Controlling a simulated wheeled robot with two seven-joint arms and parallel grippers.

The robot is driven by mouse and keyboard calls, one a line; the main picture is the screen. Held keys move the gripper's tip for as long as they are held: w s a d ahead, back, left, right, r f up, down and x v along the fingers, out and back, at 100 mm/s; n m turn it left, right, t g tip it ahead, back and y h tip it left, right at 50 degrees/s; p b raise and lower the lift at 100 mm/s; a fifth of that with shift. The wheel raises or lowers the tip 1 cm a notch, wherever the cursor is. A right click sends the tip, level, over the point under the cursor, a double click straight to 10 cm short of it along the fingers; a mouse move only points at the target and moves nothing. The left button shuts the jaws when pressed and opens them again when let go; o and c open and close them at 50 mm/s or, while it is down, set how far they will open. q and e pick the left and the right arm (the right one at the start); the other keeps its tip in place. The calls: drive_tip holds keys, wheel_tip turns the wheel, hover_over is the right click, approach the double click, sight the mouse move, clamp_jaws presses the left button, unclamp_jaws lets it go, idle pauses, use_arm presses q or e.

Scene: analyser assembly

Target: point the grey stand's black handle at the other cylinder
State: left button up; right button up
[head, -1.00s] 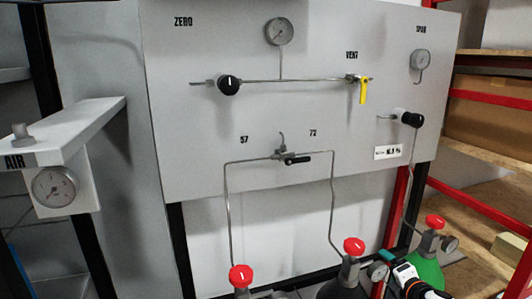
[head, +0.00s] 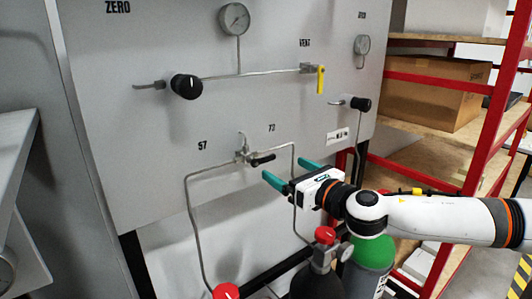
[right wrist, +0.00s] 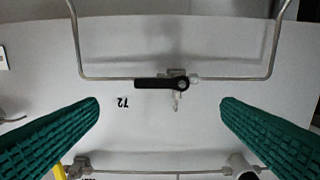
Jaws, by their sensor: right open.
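The black handle (head: 263,159) is on a small valve (head: 242,156) on the grey panel (head: 150,100), below the labels 57 and 72. It points right, towards the 72 side. In the right wrist view the handle (right wrist: 158,84) lies level and points left, towards the upside-down 72. My right gripper (head: 286,171) is open and empty, with green fingers. It is just right of the handle in the head view. In the right wrist view the handle shows between the spread fingers (right wrist: 160,103), apart from both. My left gripper is not in view.
Thin pipes run from the valve down to a red-capped cylinder (head: 226,292) and towards a dark red-capped cylinder (head: 315,285). A green cylinder (head: 372,252) stands under my right arm. A black knob (head: 186,86) and yellow lever (head: 320,79) are above. Red shelving (head: 490,120) is right.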

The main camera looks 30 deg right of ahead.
sight(265, 158)
drive_tip(key=shift+w+a+p, duration=0.2)
drive_tip(key=shift+w+p, duration=0.4)
drive_tip(key=shift+w, duration=1.35)
drive_tip(key=shift+w+a+p, duration=0.2)
drive_tip(key=shift+w+p, duration=0.4)
drive_tip(key=shift+w, duration=1.35)
drive_tip(key=c, duration=1)
